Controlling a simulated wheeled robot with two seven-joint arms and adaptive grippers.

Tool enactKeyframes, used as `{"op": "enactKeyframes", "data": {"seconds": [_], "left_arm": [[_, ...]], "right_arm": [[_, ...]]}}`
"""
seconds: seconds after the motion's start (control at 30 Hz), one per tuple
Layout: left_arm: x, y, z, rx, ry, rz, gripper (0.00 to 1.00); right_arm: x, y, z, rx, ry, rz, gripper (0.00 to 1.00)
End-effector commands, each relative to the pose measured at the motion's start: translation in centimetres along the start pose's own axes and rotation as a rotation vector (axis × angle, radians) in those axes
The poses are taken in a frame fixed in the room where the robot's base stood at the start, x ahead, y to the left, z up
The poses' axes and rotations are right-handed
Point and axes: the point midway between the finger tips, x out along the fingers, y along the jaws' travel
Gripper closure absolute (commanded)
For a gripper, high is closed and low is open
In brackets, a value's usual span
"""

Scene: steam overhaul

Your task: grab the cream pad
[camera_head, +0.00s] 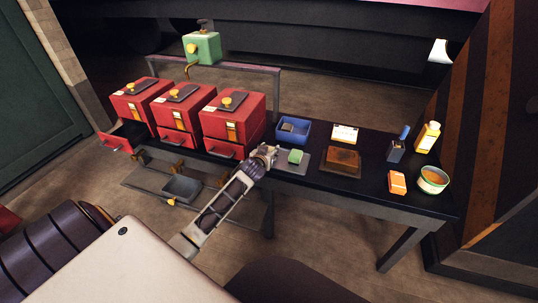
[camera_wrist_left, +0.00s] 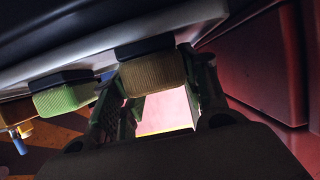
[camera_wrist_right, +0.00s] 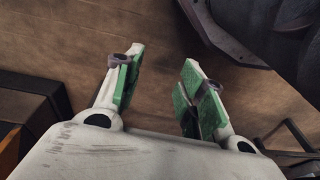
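The cream pad (camera_wrist_left: 152,72), a ribbed tan block with a dark backing, shows in the left wrist view at the fingertips. My left gripper (camera_wrist_left: 160,90) has its green-lined fingers spread on either side of it; I cannot tell whether they touch it. In the head view my left gripper (camera_head: 264,157) is at the table's near edge, beside the red boxes, and hides the cream pad. A green pad (camera_head: 295,156) sits to its right on a grey mat, and also shows in the left wrist view (camera_wrist_left: 65,98). My right gripper (camera_wrist_right: 158,88) is open and empty above the floor.
Red boxes with drawers (camera_head: 233,121) stand left of the left gripper. Behind the pads is a blue tray (camera_head: 293,130). A brown block (camera_head: 343,160), an orange box (camera_head: 397,182), a bowl (camera_head: 432,181) and bottles stand to the right on the dark table (camera_head: 370,142).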

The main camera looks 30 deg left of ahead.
Motion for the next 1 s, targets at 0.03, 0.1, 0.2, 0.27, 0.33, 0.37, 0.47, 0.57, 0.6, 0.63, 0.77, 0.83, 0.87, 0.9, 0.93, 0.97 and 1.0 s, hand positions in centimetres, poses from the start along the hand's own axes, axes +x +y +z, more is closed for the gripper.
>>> {"op": "enactKeyframes", "data": {"seconds": [0.03,0.1,0.2,0.27,0.33,0.37,0.47,0.57,0.6,0.63,0.77,0.83,0.87,0.9,0.93,0.97,1.0], "left_arm": [[0.0,0.0,0.0,0.0,0.0,0.0,0.81],[0.0,0.0,0.0,0.0,0.001,0.0,0.83],[0.0,0.0,0.0,0.0,0.001,0.0,0.83],[0.0,0.0,-0.1,0.0,0.001,0.0,0.83],[0.0,0.0,-0.1,0.0,0.001,0.001,0.83],[-0.1,0.0,-0.2,0.0,0.001,0.001,0.83],[-0.2,0.0,-0.5,-0.001,0.002,0.001,0.83],[-0.4,0.0,-1.0,-0.001,0.002,0.001,0.83],[-0.5,0.0,-1.3,-0.001,0.002,0.0,0.83],[-0.6,0.0,-1.5,-0.001,0.001,0.0,0.83],[-1.1,0.0,-2.8,0.0,0.003,0.001,0.83],[-1.4,0.0,-3.5,-0.001,0.002,0.0,0.83],[-1.5,0.0,-3.8,-0.001,0.002,0.0,0.83],[-1.7,0.0,-4.2,-0.001,0.002,0.001,0.83],[-1.8,0.0,-4.5,-0.001,0.003,0.001,0.83],[-2.0,0.1,-4.9,-0.001,0.003,0.001,0.83],[-2.2,0.0,-5.3,0.0,0.003,0.001,0.83]], "right_arm": [[0.0,0.0,-0.1,0.0,0.001,0.0,0.6],[0.0,0.0,-0.2,0.0,0.003,0.001,0.6],[0.0,0.1,-0.2,0.0,0.003,0.001,0.6],[0.0,0.1,-0.2,0.0,0.003,0.001,0.6],[-0.1,0.1,-0.2,0.0,0.003,0.001,0.6],[-0.1,0.1,-0.2,0.0,0.004,0.001,0.6],[0.0,0.1,-0.2,0.0,0.004,0.001,0.6],[0.3,0.1,0.0,0.001,0.003,0.002,0.6],[0.6,0.1,0.2,0.001,0.002,0.003,0.6],[0.7,0.1,0.3,0.001,0.0,0.003,0.6],[1.9,0.4,0.7,0.003,-0.004,0.007,0.6],[2.7,0.7,0.8,0.005,-0.002,0.012,0.6],[3.0,0.7,0.8,0.005,-0.001,0.013,0.6],[3.4,0.8,0.9,0.005,0.001,0.015,0.6],[3.7,0.9,1.0,0.005,0.001,0.016,0.6],[4.0,1.0,1.0,0.005,0.003,0.017,0.6],[4.3,1.1,1.1,0.006,0.005,0.019,0.6]]}}
